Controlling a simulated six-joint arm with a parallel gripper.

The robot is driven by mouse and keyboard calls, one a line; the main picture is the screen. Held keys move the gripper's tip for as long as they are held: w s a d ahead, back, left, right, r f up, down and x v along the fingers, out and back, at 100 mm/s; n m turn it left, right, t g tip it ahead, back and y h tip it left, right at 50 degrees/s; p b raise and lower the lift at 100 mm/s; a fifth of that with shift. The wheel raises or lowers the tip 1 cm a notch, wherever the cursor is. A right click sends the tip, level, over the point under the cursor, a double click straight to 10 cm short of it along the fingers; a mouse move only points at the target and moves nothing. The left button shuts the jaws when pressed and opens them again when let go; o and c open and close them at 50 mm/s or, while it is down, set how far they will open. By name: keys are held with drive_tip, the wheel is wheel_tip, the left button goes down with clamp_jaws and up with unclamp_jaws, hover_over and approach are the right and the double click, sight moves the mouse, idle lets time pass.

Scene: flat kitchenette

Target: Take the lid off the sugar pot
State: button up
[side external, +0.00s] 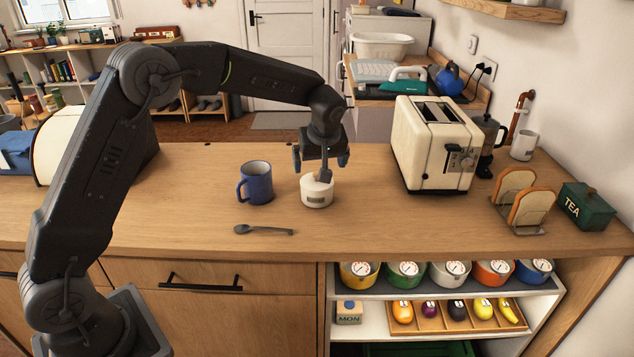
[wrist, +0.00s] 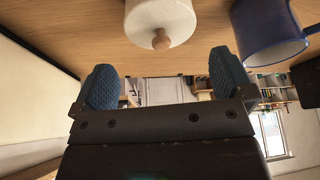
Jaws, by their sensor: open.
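My gripper (side external: 321,164) is just above the pot, pointing down, and partly hides the lid in the side view. In the wrist view the two blue pads of my gripper (wrist: 165,80) are wide apart with nothing between them. The knob lies beyond the pads, in line with the gap, and looks untouched.
A blue mug (side external: 256,184) stands close to the left of the pot. A dark spoon (side external: 264,230) lies in front of them. A cream toaster (side external: 436,145), a toast rack (side external: 522,205) and a green tea tin (side external: 586,207) stand to the right. The counter front is mostly clear.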

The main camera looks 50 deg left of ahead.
sight(317, 173)
drive_tip(key=shift+x, duration=2.75)
drive_tip(key=shift+s+d, duration=0.15)
drive_tip(key=shift+c, duration=0.3)
drive_tip(key=c, duration=0.6)
drive_tip(key=shift+c, duration=0.2)
drive_tip(key=shift+r, duration=0.1)
